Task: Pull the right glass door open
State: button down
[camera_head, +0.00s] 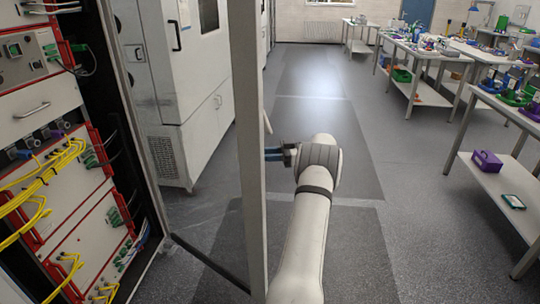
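The glass door (210,215) stands swung out from the right side of the rack, with clear glass in a grey frame. Its free upright edge (250,170) is near the middle of the picture. The rack's interior is exposed at the left. My gripper (272,154) is at the right side of this upright, about mid-height, with its dark and blue fingers pointing left at it. The fingertips meet or pass behind the upright's edge, so I cannot tell whether they touch or hold it. No handle is clearly visible at the fingers.
The rack (50,130) at left holds modules with yellow and green cables. White cabinets (190,80) show behind the glass. Worktables with equipment (500,180) line the right. The grey floor (310,85) between is clear.

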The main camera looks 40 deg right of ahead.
jog(key=c, duration=1.5)
grip_release()
jog(key=shift+w+a+r, duration=0.3)
jog(key=shift+w+r, duration=0.2)
jog(key=shift+w, duration=0.15)
jog(key=shift+o, duration=0.7)
jog(key=shift+w+f, duration=0.1)
jog(key=shift+w, duration=0.1)
jog(key=o, duration=0.3)
jog(key=shift+a, duration=0.2)
jog(key=shift+f, duration=0.1)
jog(key=shift+p+v, duration=1.15)
jog(key=shift+v, duration=3)
